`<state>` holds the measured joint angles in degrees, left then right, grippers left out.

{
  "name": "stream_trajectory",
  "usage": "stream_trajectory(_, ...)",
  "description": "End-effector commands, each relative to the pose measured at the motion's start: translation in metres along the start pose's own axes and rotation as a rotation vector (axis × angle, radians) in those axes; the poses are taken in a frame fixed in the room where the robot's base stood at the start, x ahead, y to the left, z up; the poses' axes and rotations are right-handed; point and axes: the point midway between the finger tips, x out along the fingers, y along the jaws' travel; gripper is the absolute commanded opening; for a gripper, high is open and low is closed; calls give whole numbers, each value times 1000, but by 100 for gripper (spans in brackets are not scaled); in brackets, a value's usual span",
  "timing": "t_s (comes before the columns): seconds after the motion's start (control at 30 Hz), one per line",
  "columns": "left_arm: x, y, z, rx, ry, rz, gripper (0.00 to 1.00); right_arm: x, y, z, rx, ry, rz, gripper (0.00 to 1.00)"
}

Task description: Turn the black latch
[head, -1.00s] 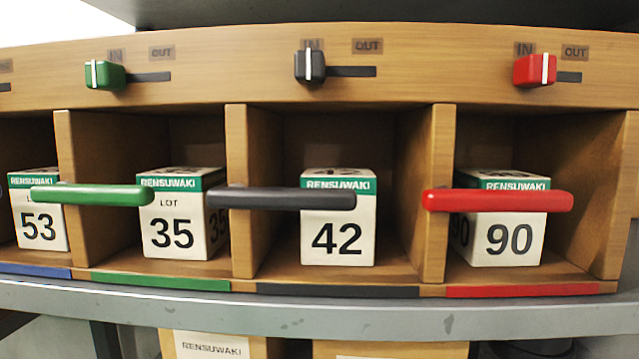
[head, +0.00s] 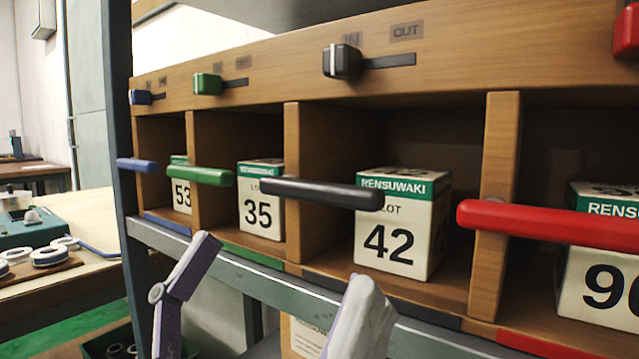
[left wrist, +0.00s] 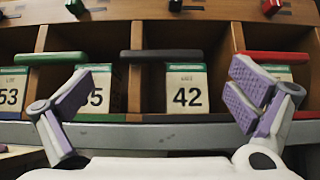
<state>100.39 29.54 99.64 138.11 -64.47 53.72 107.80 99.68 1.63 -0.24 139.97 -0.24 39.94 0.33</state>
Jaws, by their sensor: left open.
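The black latch (head: 320,192) is a dark horizontal bar across the left part of the compartment that holds the box marked 42 (head: 400,225). Its right end overlaps that box in the head view. It also shows in the left wrist view (left wrist: 160,54), level and spanning from the divider to the box. My left gripper (head: 283,265) is open and empty, below and in front of the latch and apart from it. In the left wrist view its purple-padded fingers (left wrist: 166,85) stand wide apart, one on each side of box 42. My right gripper is not in view.
A black slider (head: 343,62) sits at the IN end above. The green latch (head: 200,176) and red latch (head: 560,224) flank the black one. The grey shelf edge (head: 262,283) runs just below the compartments. A workbench with rings (head: 52,256) stands at left.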

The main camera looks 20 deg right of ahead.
Motion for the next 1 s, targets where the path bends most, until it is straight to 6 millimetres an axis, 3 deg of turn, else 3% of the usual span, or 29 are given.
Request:
stream_trajectory(0.03,17,-2,6,2,-5,-4,100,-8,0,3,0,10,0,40)
stream_trajectory(0.2,49,-1,4,1,-2,-3,100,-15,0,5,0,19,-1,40)
stream_trajectory(0.33,60,-1,2,0,-1,-1,100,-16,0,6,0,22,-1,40)
stream_trajectory(0.6,61,0,1,-1,1,0,100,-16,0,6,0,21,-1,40)
stream_trajectory(0.9,61,0,1,-1,1,0,32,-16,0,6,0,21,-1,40)
stream_trajectory(1.0,62,-1,2,-22,-1,18,31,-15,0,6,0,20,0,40)
